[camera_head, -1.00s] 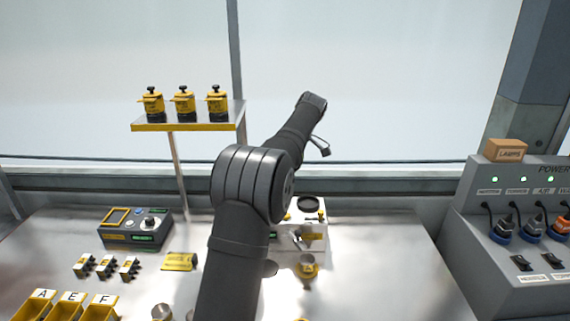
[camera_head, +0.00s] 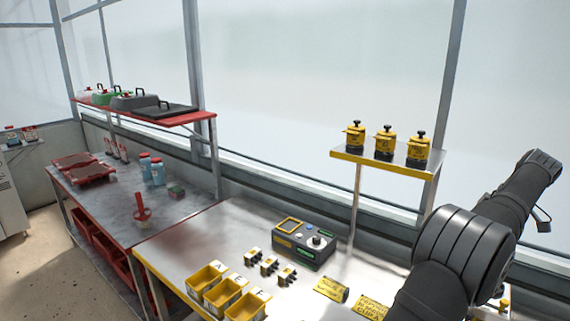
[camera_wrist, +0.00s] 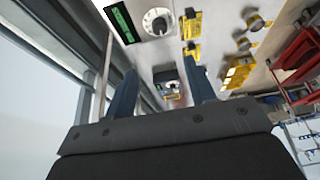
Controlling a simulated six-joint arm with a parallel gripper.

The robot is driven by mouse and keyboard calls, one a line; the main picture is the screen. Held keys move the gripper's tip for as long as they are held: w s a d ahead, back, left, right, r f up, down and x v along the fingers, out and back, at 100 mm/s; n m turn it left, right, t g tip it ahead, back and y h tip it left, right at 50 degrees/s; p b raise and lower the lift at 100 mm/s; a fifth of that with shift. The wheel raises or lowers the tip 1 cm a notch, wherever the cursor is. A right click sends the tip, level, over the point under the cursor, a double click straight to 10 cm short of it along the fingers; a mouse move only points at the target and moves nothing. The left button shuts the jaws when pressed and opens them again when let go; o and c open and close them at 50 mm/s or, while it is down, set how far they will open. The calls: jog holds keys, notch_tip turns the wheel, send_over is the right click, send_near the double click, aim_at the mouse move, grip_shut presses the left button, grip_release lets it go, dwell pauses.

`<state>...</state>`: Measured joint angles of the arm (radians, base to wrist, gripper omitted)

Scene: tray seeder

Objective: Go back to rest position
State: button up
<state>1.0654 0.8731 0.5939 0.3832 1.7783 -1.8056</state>
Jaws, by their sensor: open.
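My gripper (camera_wrist: 163,95) shows in the wrist view with its two fingers spread apart and nothing between them. Its fingers point out over the metal worktable, which lies beyond them. In the head view my dark arm rises at the right edge, bent at a large round joint; the gripper's fingers cannot be made out there.
The metal worktable (camera_head: 215,236) holds a control box (camera_head: 305,243), yellow bins (camera_head: 207,279) and small yellow-black parts. A raised shelf (camera_head: 385,165) carries three yellow canisters (camera_head: 386,143). A red-edged bench (camera_head: 120,190) stands left, with a red shelf (camera_head: 190,119) above.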

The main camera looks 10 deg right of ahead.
jog(key=x, duration=1.7)
jog(key=shift+w, duration=0.15)
jog(key=shift+a+f, duration=0.15)
jog(key=shift+m+t+h, duration=0.3)
jog(key=shift+m, duration=0.7)
jog(key=m+h, duration=0.1)
jog(key=m, duration=0.2)
jog(key=m+t+h, duration=0.1)
jog(key=m, duration=0.2)
jog(key=shift+a+m, duration=0.15)
jog(key=shift+m, duration=0.25)
jog(key=m+h, duration=0.2)
jog(key=m, duration=0.2)
jog(key=shift+a+m, duration=0.1)
jog(key=shift+m, duration=0.2)
jog(key=shift+m+g+h, duration=0.5)
jog(key=shift+m+h, duration=0.2)
jog(key=shift+m, duration=1.1)
jog(key=shift+o, duration=0.4)
